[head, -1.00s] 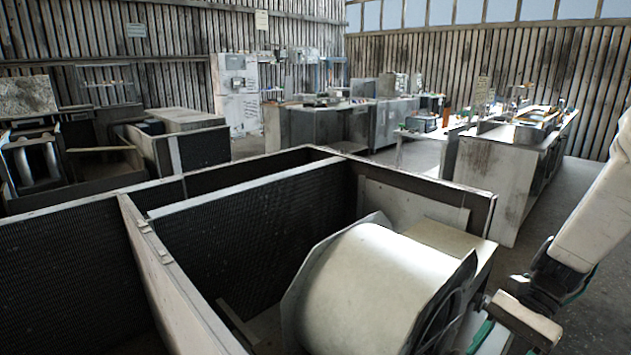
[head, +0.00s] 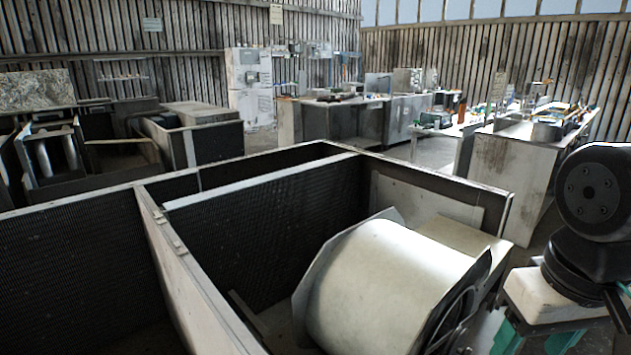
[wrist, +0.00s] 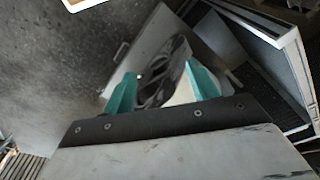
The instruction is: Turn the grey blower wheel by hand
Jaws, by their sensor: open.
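The cream blower housing (head: 385,285) sits in the right compartment of an open metal cabinet, with flared plates at its ends. Its round side opening (head: 462,318) faces right; dark curved bars show there, and the grey wheel inside is hard to make out. In the wrist view the opening (wrist: 168,72) with dark curved shapes lies beyond and between my fingertips. My gripper (wrist: 160,70) is open and empty, its two teal fingers spread. In the head view my gripper (head: 535,342) is partly cut off at the lower right, to the right of the housing.
The cabinet's long panel wall (head: 190,265) and its far right wall (head: 440,200) surround the housing. A cream box (head: 462,243) sits behind it. Benches with clutter (head: 520,155) stand farther back.

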